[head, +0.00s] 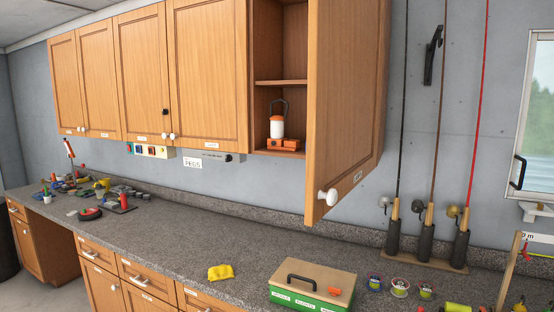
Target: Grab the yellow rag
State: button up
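The yellow rag (221,272) lies crumpled on the grey speckled countertop (185,240), near its front edge. It sits to the left of a green box with a tan lid and apart from it. Nothing covers the rag. My gripper is not in the head view.
The green box (312,286) stands right of the rag. Small tubs (400,287) and fishing rods (461,245) are further right. An open cabinet door (345,110) juts out above the counter. Assorted tools (90,190) lie at the far left. The counter around the rag's left is clear.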

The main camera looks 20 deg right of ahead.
aim_at(223, 271)
jog(key=i+j, duration=0.2)
jog(key=i, duration=0.25)
jog(key=i+j, duration=0.2)
jog(key=i, duration=0.2)
jog(key=i+j, duration=0.15)
jog(key=i, duration=0.3)
jog(key=i+j, duration=0.2)
jog(key=i, duration=0.2)
jog(key=i+j, duration=0.2)
jog(key=i, duration=0.25)
